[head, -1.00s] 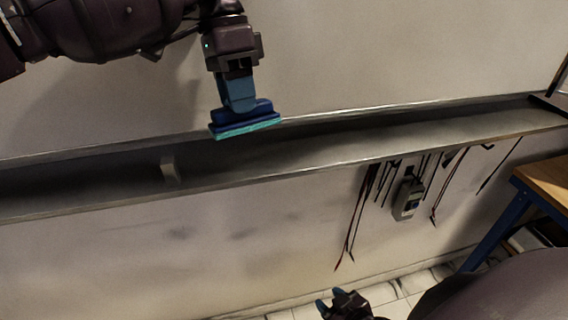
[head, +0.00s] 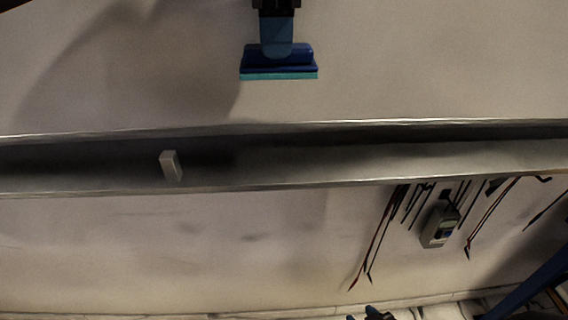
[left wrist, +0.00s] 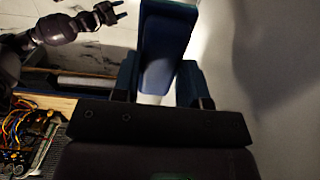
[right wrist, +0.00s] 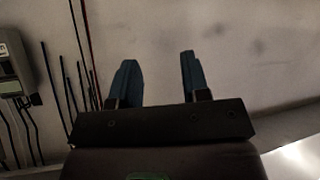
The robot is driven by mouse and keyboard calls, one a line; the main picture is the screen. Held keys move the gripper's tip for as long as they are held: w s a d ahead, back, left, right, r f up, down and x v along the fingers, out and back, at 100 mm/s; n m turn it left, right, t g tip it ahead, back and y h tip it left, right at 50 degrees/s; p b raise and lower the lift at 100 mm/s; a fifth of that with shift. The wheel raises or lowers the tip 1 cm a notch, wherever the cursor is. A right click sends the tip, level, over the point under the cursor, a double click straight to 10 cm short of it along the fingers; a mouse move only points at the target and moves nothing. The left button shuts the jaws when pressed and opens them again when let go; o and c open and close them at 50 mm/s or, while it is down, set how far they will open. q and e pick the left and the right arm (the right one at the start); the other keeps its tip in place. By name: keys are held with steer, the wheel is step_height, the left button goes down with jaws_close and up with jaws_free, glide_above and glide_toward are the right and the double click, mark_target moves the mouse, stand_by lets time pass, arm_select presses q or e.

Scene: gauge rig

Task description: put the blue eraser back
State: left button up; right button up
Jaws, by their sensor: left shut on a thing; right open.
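The blue eraser (head: 279,58) has a dark blue body and a teal lower face. My left gripper (head: 278,40) is shut on it from above and holds it in front of the wall, above the metal ledge (head: 330,164) and apart from it. In the left wrist view the eraser (left wrist: 168,45) stands between the two blue fingers (left wrist: 160,85). My right gripper shows at the bottom edge of the head view (head: 370,314). In the right wrist view its fingers (right wrist: 155,82) are spread with nothing between them.
A small pale block (head: 171,165) stands in the ledge, left of the eraser. Several dark and red leads (head: 380,235) and a grey meter (head: 440,226) hang below the ledge at right. The ledge is clear right of the block.

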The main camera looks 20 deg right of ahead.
arm_select(q)
step_height(320, 180, down, 15)
steer(key=shift+r+b, duration=0.1)
steer(key=shift+b, duration=0.75)
step_height(320, 180, down, 4)
steer(key=shift+f+b, duration=0.1)
steer(key=shift+b, duration=0.2)
steer(key=o, duration=0.8)
steer(key=shift+f, duration=0.1)
step_height(320, 180, up, 12)
steer(key=shift+r+p, duration=0.15)
steer(key=shift+p, duration=0.65)
